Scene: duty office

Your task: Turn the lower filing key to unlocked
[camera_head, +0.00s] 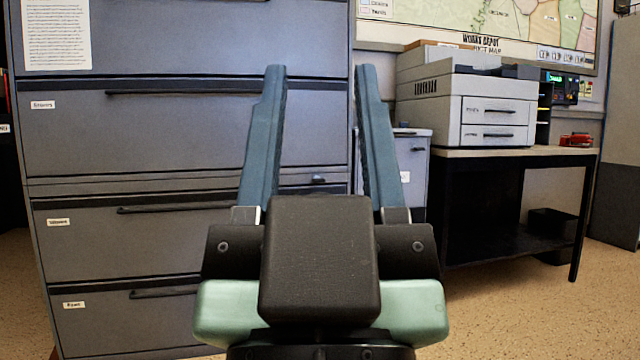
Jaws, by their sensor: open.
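My gripper (319,72) is open and empty, its two blue-grey fingers pointing away from me, spread wide in front of the filing cabinet. The grey filing cabinet (150,140) fills the left and middle of the view. A small dark lock or key piece (318,179) shows on the cabinet's horizontal band, near its right edge. It appears between the fingers in the picture, and the gripper does not visibly touch it. Its turn position is too small to tell. My gripper hides part of the lower drawers' right side.
A white printer (465,105) stands on a dark-framed table (480,153) at the right. A smaller grey cabinet (414,170) stands behind my right finger. A red object (577,140) lies on the table. Open floor (520,310) shows at lower right.

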